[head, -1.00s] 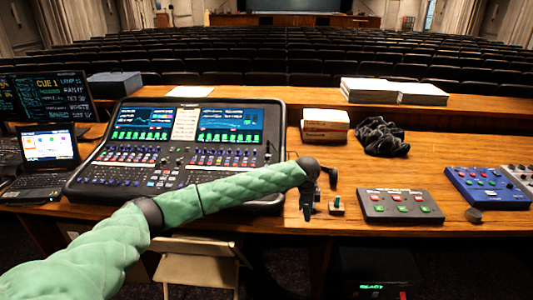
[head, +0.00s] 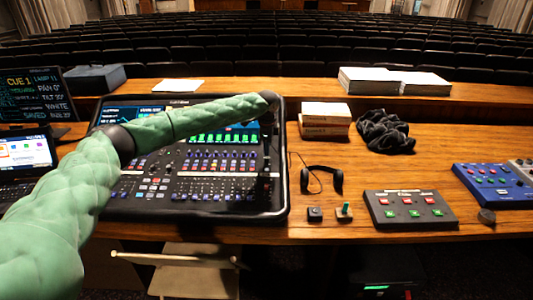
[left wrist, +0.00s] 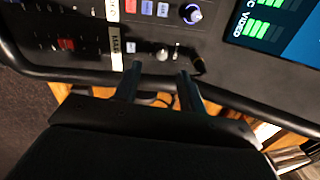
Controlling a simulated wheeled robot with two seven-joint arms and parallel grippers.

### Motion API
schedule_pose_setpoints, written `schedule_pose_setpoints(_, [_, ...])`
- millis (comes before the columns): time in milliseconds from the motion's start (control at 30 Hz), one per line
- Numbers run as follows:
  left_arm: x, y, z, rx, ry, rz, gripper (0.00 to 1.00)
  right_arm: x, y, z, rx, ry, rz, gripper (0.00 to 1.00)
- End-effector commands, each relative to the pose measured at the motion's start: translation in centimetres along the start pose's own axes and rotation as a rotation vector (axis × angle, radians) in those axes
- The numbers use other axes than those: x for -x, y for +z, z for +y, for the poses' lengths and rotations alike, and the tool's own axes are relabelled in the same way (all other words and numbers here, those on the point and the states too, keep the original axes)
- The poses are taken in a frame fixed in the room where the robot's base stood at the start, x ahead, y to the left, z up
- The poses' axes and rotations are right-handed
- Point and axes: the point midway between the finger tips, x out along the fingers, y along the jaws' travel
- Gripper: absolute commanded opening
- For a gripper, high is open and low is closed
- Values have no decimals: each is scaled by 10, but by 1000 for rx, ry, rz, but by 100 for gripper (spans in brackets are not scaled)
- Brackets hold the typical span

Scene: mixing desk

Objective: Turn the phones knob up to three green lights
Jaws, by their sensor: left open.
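The mixing desk (head: 215,209) lies on the wooden table, its upper screens partly covered by my left arm. My left gripper (head: 267,150) hangs over the desk's right edge strip in the head view. In the left wrist view, its two fingers (left wrist: 160,78) are apart and empty, pointing at the desk's edge panel. Beyond them a round knob with a blue ring (left wrist: 192,13) and small grey controls (left wrist: 163,54) show. No readable label marks the phones knob, and I cannot tell which control it is. No three-light green row can be made out beside a knob. My right gripper is out of view.
A grey button box (head: 411,209) and blue box (head: 492,187) sit farther right. A laptop (head: 28,152) stands left.

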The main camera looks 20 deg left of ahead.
Motion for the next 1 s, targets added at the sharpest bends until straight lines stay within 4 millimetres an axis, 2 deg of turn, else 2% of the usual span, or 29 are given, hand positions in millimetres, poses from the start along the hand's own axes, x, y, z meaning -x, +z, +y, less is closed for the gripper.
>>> schedule_pose_setpoints(33, [-6, 0, 0, 1, 3, -2, 41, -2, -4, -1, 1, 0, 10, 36])
schedule_pose_setpoints(200, [-30, 1, 0, 2, 2, -1, 41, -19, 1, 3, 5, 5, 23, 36])
schedule_pose_setpoints(400, [-49, 0, 0, 0, 1, 0, 41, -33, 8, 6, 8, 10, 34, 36])
schedule_pose_setpoints(800, [-57, 0, 1, 0, 1, 0, 41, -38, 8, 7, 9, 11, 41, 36])
schedule_pose_setpoints(867, [-56, 0, 1, 0, 1, 0, 31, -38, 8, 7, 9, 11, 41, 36])
schedule_pose_setpoints(1000, [-56, 0, 1, 0, 1, 0, 4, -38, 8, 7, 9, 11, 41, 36])
